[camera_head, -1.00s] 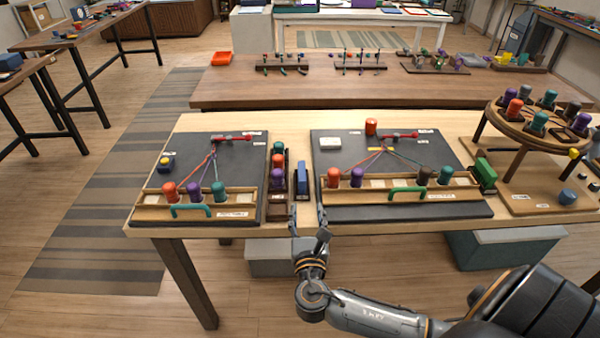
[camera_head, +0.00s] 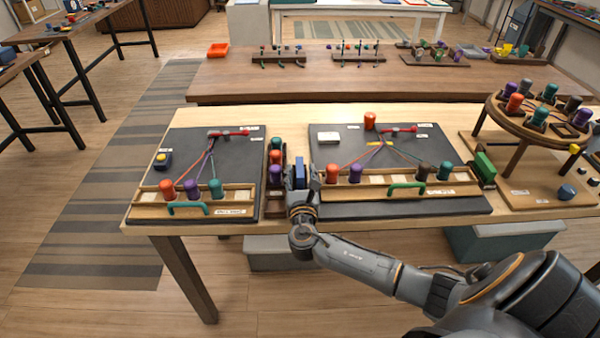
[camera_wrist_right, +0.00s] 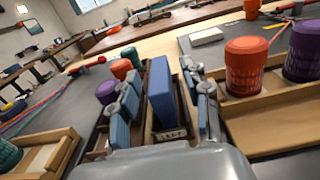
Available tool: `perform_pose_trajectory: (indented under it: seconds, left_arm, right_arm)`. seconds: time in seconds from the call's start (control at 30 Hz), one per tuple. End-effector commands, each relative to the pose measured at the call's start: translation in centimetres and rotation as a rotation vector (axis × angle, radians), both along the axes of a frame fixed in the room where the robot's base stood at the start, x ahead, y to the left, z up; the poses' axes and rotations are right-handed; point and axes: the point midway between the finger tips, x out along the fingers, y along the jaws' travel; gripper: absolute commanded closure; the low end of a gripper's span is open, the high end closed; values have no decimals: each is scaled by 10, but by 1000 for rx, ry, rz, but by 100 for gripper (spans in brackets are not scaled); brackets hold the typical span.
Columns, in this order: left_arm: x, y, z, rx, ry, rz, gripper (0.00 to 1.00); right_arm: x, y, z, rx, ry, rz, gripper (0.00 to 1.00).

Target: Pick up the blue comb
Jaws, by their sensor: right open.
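The blue comb (camera_head: 299,172) stands upright in a narrow slot between the two dark braiding boards. In the right wrist view the blue comb (camera_wrist_right: 161,92) is a tall flat slab in a dark holder with a small label at its base. My right gripper (camera_head: 301,183) is open, its fingers on either side of the comb. In the right wrist view the fingers of my right gripper (camera_wrist_right: 163,118) flank the comb, with a gap visible at least on the right side. My left gripper is not in view.
A rack with orange, purple and green bobbins (camera_wrist_right: 121,69) stands close left of the comb. An orange bobbin (camera_wrist_right: 246,67) in a wooden tray (camera_wrist_right: 273,131) is close right. The left board (camera_head: 180,155) and right board (camera_head: 340,150) carry corded bobbins.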

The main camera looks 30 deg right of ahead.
Motion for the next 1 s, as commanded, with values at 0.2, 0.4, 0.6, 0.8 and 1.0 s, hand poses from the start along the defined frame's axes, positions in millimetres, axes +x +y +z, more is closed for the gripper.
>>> perform_pose_trajectory:
  seconds: [0.2,0.4,0.6,0.8,1.0]
  left_arm:
    - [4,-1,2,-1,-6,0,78]
    - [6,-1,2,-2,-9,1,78]
    - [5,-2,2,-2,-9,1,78]
    - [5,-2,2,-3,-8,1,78]
    - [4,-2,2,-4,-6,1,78]
  right_arm:
    - [21,-12,-1,0,2,0,53]
    - [22,-12,-1,2,3,2,53]
    - [22,-12,-1,1,2,1,85]
    - [22,-12,-1,0,2,1,100]
    - [22,-12,0,0,2,1,100]
